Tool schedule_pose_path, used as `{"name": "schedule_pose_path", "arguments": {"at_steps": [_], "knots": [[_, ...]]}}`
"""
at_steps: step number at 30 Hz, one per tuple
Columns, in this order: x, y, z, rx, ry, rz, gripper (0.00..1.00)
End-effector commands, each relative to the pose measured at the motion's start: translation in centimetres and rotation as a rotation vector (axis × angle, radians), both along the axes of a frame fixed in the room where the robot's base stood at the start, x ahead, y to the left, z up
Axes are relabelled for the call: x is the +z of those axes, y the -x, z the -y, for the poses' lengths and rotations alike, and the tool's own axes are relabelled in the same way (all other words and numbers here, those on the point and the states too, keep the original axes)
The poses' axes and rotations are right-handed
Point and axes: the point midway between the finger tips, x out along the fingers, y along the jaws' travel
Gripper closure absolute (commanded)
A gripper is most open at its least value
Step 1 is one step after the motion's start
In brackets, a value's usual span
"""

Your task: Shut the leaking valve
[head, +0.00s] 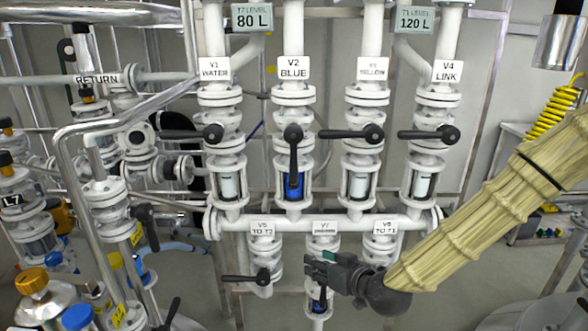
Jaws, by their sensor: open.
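Labelled valves stand in a white pipe rack. V2 BLUE has its black lever (293,150) pointing down along the pipe, and the sight glass (294,186) below it holds blue liquid. The levers of V1 WATER (196,134), V3 YELLOW (355,133) and V4 LINK (430,134) lie crosswise. Below, the V5 lever (248,278) also lies crosswise. My arm and gripper hide the V6 lever. I cannot make out a drip.
Level displays read 80 L (252,17) and 120 L (416,19). A horizontal white manifold pipe (330,223) runs above my gripper. Pipes, more valves and a gold-capped vessel (32,283) crowd the left. A yellow coiled hose (556,112) hangs at right.

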Motion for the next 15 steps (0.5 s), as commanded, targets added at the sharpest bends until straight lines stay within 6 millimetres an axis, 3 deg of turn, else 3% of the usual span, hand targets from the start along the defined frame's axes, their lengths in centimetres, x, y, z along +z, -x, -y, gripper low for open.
{"name": "schedule_pose_path", "arguments": {"at_steps": [1,6,10,15], "knots": [[3.9,-1.4,-0.3,0.008,-0.018,0.085,0.58],[14.0,-3.8,-0.8,0.033,-0.049,0.302,0.58],[18.7,-4.4,-0.8,0.040,-0.059,0.401,0.58],[20.7,-4.8,-1.0,0.044,-0.062,0.445,0.58]]}}
